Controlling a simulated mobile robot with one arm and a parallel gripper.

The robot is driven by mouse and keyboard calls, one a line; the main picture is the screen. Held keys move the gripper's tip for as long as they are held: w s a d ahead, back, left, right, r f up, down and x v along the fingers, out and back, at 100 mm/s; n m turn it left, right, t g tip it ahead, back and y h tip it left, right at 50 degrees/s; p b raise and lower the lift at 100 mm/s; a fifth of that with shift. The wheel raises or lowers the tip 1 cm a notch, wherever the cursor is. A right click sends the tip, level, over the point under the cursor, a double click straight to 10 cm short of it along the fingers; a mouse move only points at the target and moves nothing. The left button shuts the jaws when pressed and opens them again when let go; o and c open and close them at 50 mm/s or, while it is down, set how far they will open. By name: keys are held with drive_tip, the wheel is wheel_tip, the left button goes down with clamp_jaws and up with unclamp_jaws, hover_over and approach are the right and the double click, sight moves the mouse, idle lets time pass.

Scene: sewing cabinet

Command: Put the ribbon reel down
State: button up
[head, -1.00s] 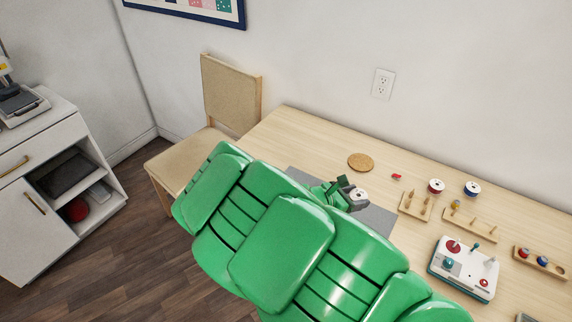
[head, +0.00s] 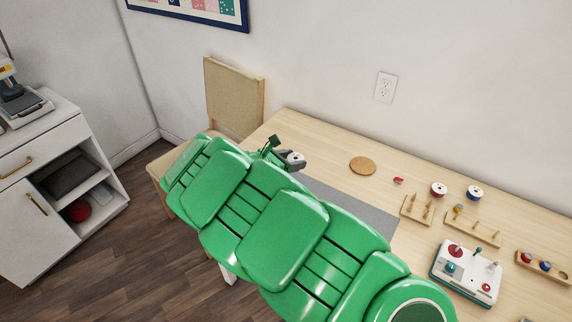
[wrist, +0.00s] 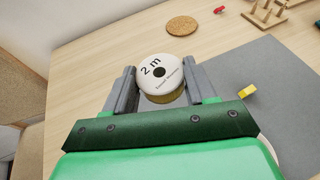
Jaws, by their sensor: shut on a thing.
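The ribbon reel (wrist: 159,68) has a white top marked "2 m", a dark centre hole and a yellow edge below. My gripper (wrist: 160,84) is shut on it, one grey finger on each side. In the head view the reel (head: 296,156) shows at the tip of my gripper (head: 284,155), over the left end of the wooden table (head: 330,135). In the wrist view its underside is hidden, and I cannot tell whether it touches the table.
A grey mat (wrist: 270,85) lies to the right, with a small yellow piece (wrist: 247,91) at its left edge. A round cork coaster (head: 362,166) lies further back. A chair (head: 233,100) is beyond the left end.

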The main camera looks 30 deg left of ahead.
drive_tip(key=w+a+f, duration=0.8)
drive_tip(key=shift+w+a, duration=0.15)
drive_tip(key=shift+w, duration=0.1)
drive_tip(key=shift+w+a+f, duration=0.25)
drive_tip(key=shift+w+f, duration=0.05)
drive_tip(key=shift+f, duration=0.15)
drive_tip(key=shift+w+a+f, duration=0.25)
drive_tip(key=shift+f, duration=1.7)
drive_tip(key=shift+f, duration=0.4)
drive_tip(key=o, duration=1)
drive_tip(key=shift+r, duration=0.15)
